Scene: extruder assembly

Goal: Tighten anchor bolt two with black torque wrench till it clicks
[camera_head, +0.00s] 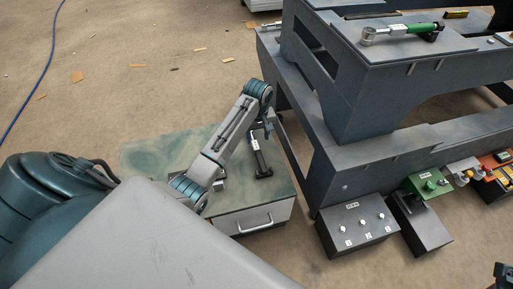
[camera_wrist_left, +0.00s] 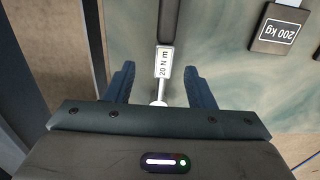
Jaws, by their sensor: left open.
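The black torque wrench (camera_head: 262,163) lies on the green-topped cabinet in the head view. In the left wrist view its black handle (camera_wrist_left: 171,20) is at the top, with a white "20 N m" label (camera_wrist_left: 165,62) and a silver shaft below. My left gripper (camera_wrist_left: 160,82) is open, one finger on each side of the label and shaft, with gaps visible. In the head view my left arm's wrist hangs just behind the wrench. A dark part at the bottom right corner may belong to my right arm; its fingers are not clear. I cannot make out anchor bolt two.
The cabinet (camera_head: 160,153) stands left of a large grey frame (camera_head: 375,160). A green-handled torque wrench (camera_head: 405,31) lies on the frame. A dark "200 kg" block (camera_wrist_left: 278,28) is right of the wrench. A knobbed control box (camera_head: 352,228) sits on the floor. Floor at upper left is mostly clear.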

